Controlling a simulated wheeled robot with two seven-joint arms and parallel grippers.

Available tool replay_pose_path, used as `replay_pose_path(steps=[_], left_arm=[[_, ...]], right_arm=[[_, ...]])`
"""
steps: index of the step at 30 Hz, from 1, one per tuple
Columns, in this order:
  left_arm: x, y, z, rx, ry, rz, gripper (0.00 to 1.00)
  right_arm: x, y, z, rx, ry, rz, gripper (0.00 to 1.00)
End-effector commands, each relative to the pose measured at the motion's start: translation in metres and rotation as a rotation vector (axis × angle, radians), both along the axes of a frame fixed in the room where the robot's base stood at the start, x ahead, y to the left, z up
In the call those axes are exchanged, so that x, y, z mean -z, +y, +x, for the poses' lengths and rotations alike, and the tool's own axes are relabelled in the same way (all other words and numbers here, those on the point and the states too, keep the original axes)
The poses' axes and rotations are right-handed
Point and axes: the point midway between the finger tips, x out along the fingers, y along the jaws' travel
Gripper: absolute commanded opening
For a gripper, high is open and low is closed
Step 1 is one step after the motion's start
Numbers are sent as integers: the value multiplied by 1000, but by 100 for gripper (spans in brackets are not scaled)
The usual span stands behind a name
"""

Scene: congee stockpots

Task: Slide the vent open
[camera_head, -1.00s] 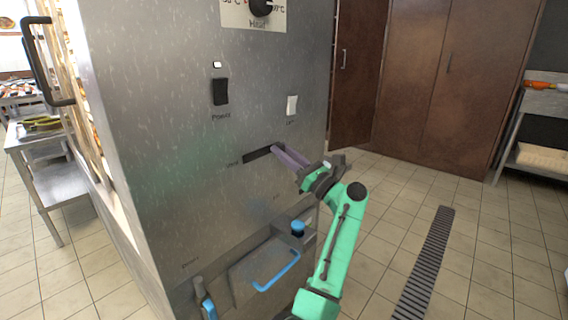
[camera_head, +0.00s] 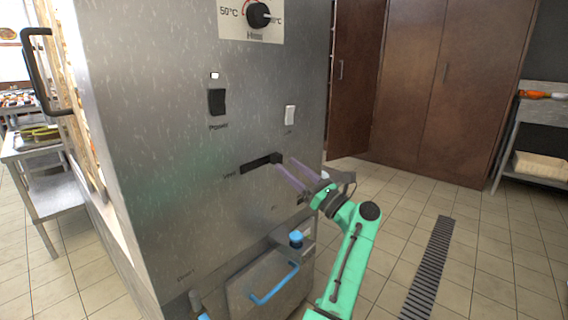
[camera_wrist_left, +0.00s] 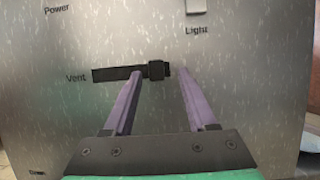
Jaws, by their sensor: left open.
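The vent control is a dark horizontal slot (camera_head: 255,164) in the steel cabinet front, labelled "Vent" at its left. Its small black slider knob (camera_head: 277,158) sits near the right end of the slot. In the left wrist view the slot (camera_wrist_left: 112,75) runs left of the knob (camera_wrist_left: 156,69), with a short dark bit to the right. My left gripper (camera_head: 285,163) is open, its two purple fingers pointing at the panel. In the wrist view the fingertips (camera_wrist_left: 160,72) lie either side of the knob; contact cannot be told. My right gripper is out of view.
The panel carries a power switch (camera_head: 217,101), a light switch (camera_head: 290,115) and a heat dial (camera_head: 258,14). Below are a blue-handled drawer (camera_head: 262,285) and a blue knob (camera_head: 296,239). Tiled floor to the right is clear, with a drain grate (camera_head: 432,268).

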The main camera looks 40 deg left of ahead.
Motion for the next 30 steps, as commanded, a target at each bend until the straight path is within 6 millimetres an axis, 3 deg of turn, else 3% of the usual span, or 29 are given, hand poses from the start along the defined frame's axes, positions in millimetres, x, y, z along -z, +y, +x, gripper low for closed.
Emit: replay_pose_path(steps=[6,12,30], left_arm=[[28,-63,3,6,2,-2,57],[42,-100,3,2,0,0,57],[43,-105,4,6,7,8,57]], right_arm=[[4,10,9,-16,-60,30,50],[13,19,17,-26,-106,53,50],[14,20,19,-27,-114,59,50]])
